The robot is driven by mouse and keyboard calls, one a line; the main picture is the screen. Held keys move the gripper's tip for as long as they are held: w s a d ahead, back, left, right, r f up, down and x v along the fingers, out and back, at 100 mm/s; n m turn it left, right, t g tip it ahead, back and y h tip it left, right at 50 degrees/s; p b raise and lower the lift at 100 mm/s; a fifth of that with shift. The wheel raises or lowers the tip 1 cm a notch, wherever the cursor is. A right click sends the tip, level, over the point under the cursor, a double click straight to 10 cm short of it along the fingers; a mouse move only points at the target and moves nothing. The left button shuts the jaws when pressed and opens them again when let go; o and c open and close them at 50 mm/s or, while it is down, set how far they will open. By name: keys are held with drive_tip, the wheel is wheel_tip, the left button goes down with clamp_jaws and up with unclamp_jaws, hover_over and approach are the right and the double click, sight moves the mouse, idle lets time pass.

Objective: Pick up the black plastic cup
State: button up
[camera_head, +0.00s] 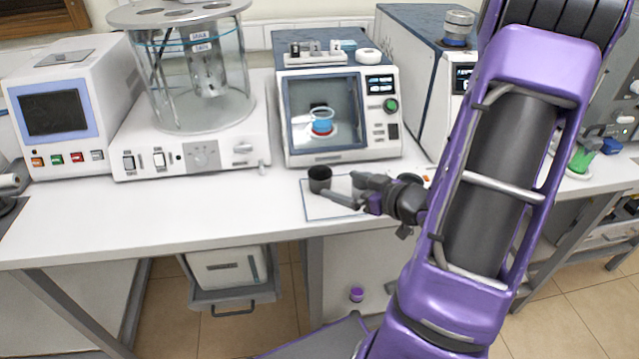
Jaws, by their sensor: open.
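The black plastic cup (319,180) stands upright on the white bench, at the back left corner of a thin outlined rectangle. My gripper (338,184) is open just right of the cup, its fingers pointing left toward it. One finger reaches low in front of the cup's right side and the other is farther back. I cannot tell whether either finger touches the cup. My purple and black arm comes in from the right and hides part of the bench.
A glass bath apparatus (135,140) stands to the left. The white bench (150,215) is clear at front left. A small purple item (356,295) is below the bench.

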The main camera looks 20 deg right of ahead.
sight(313, 173)
drive_tip(key=x, duration=0.9)
drive_tip(key=shift+w+d+r, duration=0.1)
drive_tip(key=shift+w+d, duration=0.1)
drive_tip(key=shift+w, duration=0.05)
drive_tip(key=c, duration=1.3)
wheel_tip(313, 173, up, 10)
drive_tip(key=shift+p, duration=0.75)
drive_tip(key=shift+d, duration=0.1)
